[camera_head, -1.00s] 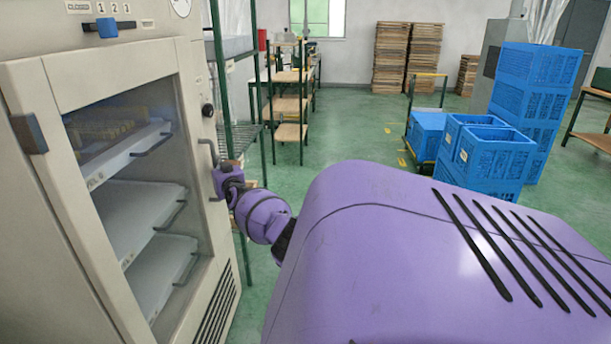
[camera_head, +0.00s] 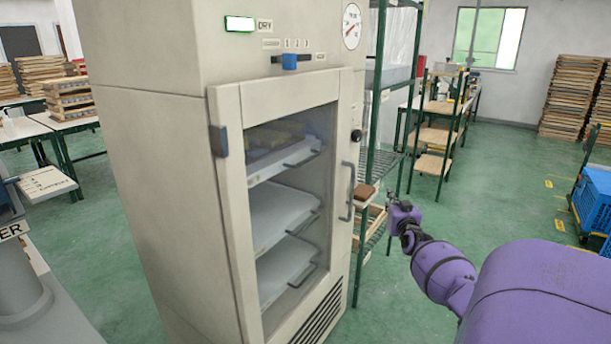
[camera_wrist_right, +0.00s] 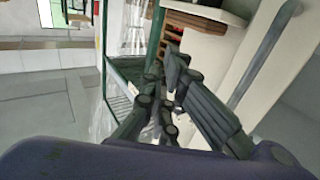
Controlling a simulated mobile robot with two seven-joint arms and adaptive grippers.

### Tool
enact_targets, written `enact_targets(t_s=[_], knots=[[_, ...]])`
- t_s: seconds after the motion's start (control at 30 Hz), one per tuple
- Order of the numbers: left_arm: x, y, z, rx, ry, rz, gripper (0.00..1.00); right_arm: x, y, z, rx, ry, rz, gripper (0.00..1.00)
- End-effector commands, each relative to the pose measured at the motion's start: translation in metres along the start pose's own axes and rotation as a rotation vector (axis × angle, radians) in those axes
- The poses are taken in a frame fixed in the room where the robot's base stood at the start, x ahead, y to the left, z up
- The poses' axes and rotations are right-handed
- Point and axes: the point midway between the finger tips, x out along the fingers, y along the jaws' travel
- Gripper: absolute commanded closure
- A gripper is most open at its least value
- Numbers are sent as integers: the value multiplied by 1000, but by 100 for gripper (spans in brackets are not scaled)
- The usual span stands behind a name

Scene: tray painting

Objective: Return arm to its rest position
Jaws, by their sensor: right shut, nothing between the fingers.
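My right gripper (camera_head: 402,212) is at the end of my purple right arm (camera_head: 450,275), in front of the drying cabinet and a little to the right of its door handle (camera_head: 348,190). In the right wrist view its dark fingers (camera_wrist_right: 168,85) are close together with nothing between them, and the handle (camera_wrist_right: 265,50) runs beside them, apart. The cabinet (camera_head: 150,130) has its glass door shut. Behind the glass are several trays (camera_head: 285,215); the top one carries yellowish items. My left gripper is not in view.
A green shelf rack (camera_head: 380,90) stands right of the cabinet, with a brown item (camera_head: 365,192) on it. Blue crates (camera_head: 595,205) and stacked boards (camera_head: 572,97) are at the right. Tables with wooden trays (camera_head: 70,100) are at the left. Green floor is open at centre right.

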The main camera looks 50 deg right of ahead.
Motion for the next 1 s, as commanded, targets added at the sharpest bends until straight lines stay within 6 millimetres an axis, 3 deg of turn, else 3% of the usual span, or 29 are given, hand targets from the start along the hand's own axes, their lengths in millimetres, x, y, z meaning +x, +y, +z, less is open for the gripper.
enact_targets(t_s=[0.17, 0.23, 0.3, 0.37, 0.47, 0.6, 0.67, 0.8, 0.87, 1.0], knots=[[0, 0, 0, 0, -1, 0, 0, 0, 0, 2, 11, -7, -2, 100], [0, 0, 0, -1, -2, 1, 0, 1, -11, 3, 0, -28, -29, 100], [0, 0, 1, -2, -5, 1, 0, 0, -40, 0, -36, -41, -88, 100], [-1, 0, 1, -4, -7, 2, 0, -7, -74, 10, -75, -66, -152, 100], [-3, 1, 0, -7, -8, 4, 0, -42, -126, 50, -166, -140, -267, 100], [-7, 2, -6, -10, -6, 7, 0, -111, -180, 113, -280, -246, -403, 100], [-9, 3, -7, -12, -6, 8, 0, -145, -198, 139, -319, -289, -454, 100], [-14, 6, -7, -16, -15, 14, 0, -234, -230, 191, -394, -384, -560, 100], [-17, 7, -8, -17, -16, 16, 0, -275, -242, 209, -417, -421, -601, 100], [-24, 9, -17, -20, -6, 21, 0, -376, -263, 238, -453, -501, -684, 100]])
